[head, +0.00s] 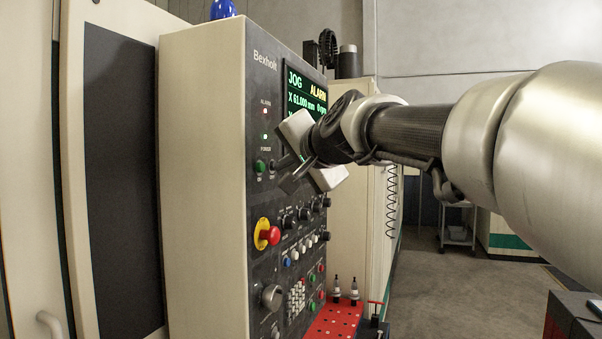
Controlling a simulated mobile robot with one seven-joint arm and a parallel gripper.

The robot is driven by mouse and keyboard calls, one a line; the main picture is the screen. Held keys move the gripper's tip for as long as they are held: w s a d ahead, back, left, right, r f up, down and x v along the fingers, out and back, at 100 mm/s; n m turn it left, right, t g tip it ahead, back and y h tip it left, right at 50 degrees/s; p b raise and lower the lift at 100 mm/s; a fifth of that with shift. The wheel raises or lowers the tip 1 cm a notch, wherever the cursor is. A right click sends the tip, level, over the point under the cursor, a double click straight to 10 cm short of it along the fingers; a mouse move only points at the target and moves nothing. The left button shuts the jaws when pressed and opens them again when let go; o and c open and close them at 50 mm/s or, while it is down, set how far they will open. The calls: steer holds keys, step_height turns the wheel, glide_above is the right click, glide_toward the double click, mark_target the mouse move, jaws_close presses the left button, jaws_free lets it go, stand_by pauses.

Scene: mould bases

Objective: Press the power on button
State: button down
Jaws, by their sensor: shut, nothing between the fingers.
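The control panel (262,210) is a dark, upright face marked Bexholt. A dark button (272,166) is just right of the green one. My gripper (281,170) is shut and empty, with its tips close to the panel, a little right of the green button. I cannot tell whether the tips touch the panel. The gripper and wrist hide part of the panel and the lower screen.
A red emergency stop (270,235) on a yellow base, knobs and several small buttons lie lower down. A red perforated tray (334,322) juts out below. Open floor lies to the right.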

steer(key=shift+s+d+b, duration=0.25)
steer(key=shift+d+b, duration=0.15)
steer(key=shift+d, duration=0.25)
steer(key=shift+s+d+b, duration=0.2)
steer(key=shift+d+b, duration=0.15)
steer(key=shift+d, duration=0.25)
steer(key=shift+s+d+b, duration=0.25)
steer(key=shift+d+b, duration=0.15)
steer(key=shift+d, duration=0.25)
